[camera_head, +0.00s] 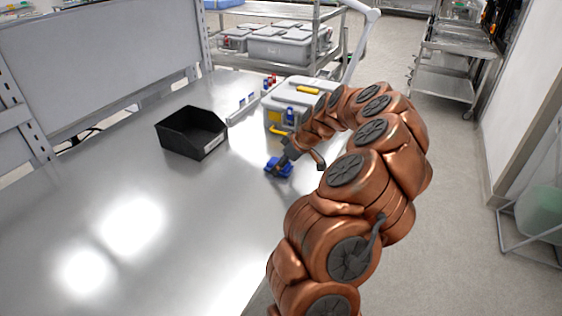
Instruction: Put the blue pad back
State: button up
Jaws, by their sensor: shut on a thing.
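The blue pad (284,170) is a small flat blue piece at the middle of the view. It is on or just above the metal table (130,215); I cannot tell which. My gripper (279,170) is at the pad and shut on it. The fingers are dark and small here, and they cover part of the pad. My copper arm reaches in from the lower right and curves over to the gripper.
A black open bin (190,134) stands left of the pad. A grey lidded box (298,97) with blue and yellow parts stands just behind my gripper. A narrow rack (243,106) with red and blue items is behind. The table's front left is clear.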

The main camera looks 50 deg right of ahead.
jog(key=shift+f, duration=0.2)
jog(key=shift+f+b, duration=0.15)
jog(key=shift+b, duration=0.15)
jog(key=o, duration=1.1)
